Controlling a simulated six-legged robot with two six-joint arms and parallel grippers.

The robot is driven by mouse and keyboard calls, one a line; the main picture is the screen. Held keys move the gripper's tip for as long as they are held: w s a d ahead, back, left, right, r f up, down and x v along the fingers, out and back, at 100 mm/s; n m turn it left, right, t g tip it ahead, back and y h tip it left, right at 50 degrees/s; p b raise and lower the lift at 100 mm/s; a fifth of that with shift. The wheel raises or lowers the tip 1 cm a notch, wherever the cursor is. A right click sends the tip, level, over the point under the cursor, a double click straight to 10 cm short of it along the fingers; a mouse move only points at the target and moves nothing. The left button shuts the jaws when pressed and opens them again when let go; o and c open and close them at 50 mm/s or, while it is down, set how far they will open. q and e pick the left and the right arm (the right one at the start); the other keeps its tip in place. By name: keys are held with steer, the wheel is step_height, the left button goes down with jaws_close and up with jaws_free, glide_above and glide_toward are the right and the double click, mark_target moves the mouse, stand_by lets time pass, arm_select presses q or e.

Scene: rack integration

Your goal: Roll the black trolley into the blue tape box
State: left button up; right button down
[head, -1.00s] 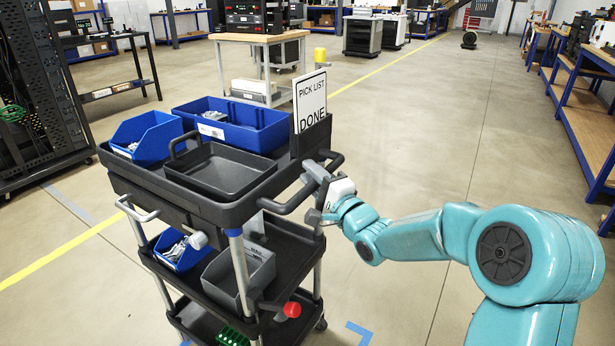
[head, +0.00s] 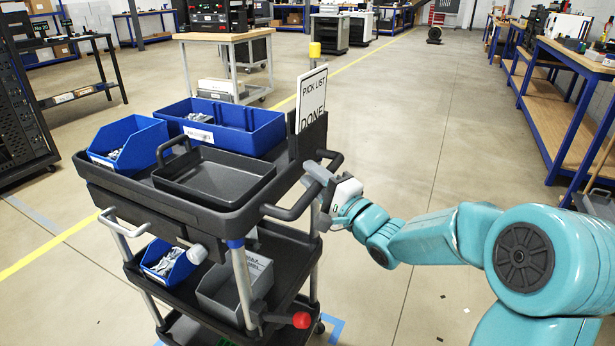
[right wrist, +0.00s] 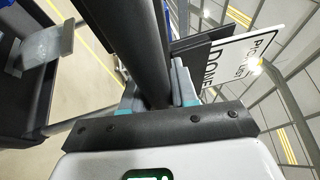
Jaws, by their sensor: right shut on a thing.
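The black trolley (head: 215,222) stands upright in front of me in the head view, with blue bins and a black tray on its top shelf. My right gripper (head: 318,178) is shut on the trolley's black handle at its right side. In the right wrist view the dark handle bar (right wrist: 138,50) runs between the fingers of the gripper (right wrist: 155,100). Pieces of blue tape (head: 333,328) show on the floor by the trolley's lower right; the trolley hides the rest of that marking. My left gripper is not in view.
A dark rack (head: 20,130) stands at the left. Blue-framed benches (head: 570,75) line the right. The floor (head: 420,130) between trolley and benches is clear.

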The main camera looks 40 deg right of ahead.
steer(key=shift+s, duration=0.15)
steer(key=c, duration=1)
jaws_free()
steer(key=shift+s+d, duration=0.1)
steer(key=s+f, duration=0.1)
steer(key=s, duration=0.4)
steer(key=s+f+p, duration=0.1)
steer(key=s, duration=0.4)
steer(key=s+f, duration=0.1)
steer(key=s, duration=0.5)
